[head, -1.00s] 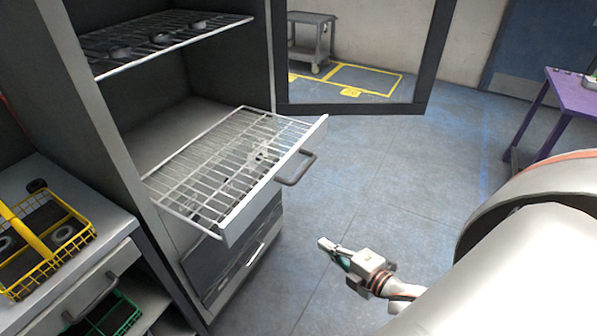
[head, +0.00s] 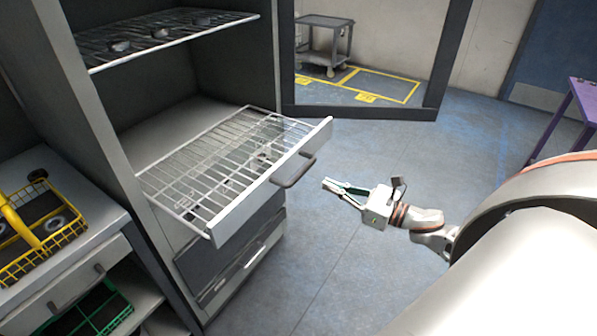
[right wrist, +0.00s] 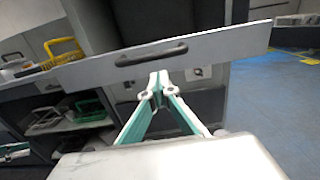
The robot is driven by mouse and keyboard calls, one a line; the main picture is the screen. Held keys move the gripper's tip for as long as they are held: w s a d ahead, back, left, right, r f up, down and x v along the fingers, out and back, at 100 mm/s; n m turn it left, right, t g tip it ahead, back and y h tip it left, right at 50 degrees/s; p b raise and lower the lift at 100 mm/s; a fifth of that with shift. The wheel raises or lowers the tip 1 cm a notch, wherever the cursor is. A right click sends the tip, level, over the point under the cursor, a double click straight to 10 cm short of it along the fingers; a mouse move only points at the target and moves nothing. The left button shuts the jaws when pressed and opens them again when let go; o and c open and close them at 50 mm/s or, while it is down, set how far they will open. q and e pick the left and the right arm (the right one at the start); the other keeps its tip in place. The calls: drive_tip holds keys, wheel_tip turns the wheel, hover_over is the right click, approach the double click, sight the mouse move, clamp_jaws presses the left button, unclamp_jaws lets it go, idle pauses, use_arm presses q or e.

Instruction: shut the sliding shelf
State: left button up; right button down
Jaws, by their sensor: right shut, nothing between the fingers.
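The sliding shelf (head: 215,165) is a wire rack with a grey front panel (head: 270,185) and a dark bar handle (head: 293,172). It is pulled out of the tall grey cabinet. My right gripper (head: 326,184) is shut and empty, a short way in front of the handle and apart from it. In the right wrist view the front panel (right wrist: 215,42) spans the picture, with the handle (right wrist: 151,53) just beyond the closed fingertips (right wrist: 158,76).
A fixed upper rack (head: 165,35) holds dark round parts. A counter at left carries a yellow wire basket (head: 40,240); a green basket (head: 95,312) sits below. A grey cart (head: 325,40) and purple table (head: 580,105) stand further off. The floor before the shelf is clear.

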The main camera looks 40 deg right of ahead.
sight(289, 168)
drive_tip(key=p+x, duration=0.1)
drive_tip(key=x, duration=0.9)
drive_tip(key=shift+w+a+p, duration=0.1)
drive_tip(key=shift+w+p, duration=0.25)
drive_tip(key=shift+p, duration=0.05)
drive_tip(key=shift+w, duration=0.1)
